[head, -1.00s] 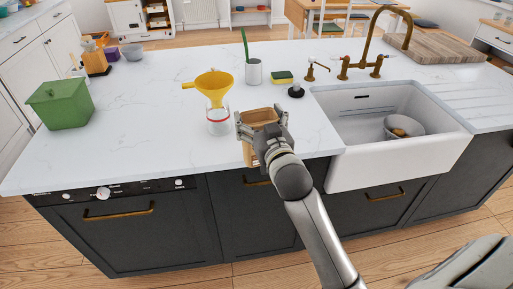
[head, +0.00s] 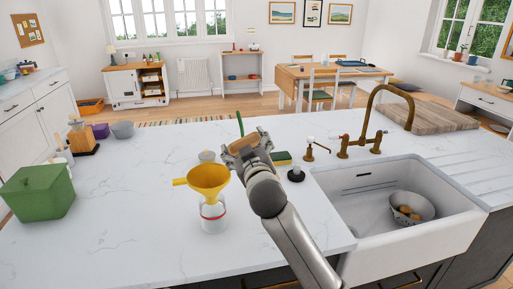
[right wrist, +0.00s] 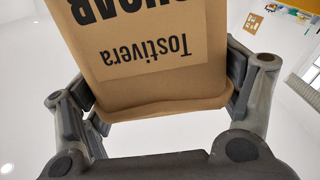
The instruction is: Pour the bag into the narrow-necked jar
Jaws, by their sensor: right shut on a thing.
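The jar (head: 213,219) is clear, with a red band, and stands upright on the white worktop. A yellow funnel (head: 209,180) sits in its mouth. My right gripper (head: 246,146) is shut on the brown paper bag (head: 243,141), held up above the worktop, to the right of and beyond the funnel. In the right wrist view the bag (right wrist: 150,60) fills the space between the fingers, and its printed lettering reads upside down. The bag's mouth and contents are hidden. The jar's neck is hidden by the funnel. My left gripper is not in view.
A white sink (head: 375,235) with a bowl (head: 412,208) in it and a brass tap (head: 368,118) lie to the right. A black stopper (head: 296,174) and a sponge (head: 281,157) are near the sink. A green box (head: 38,192) stands at left.

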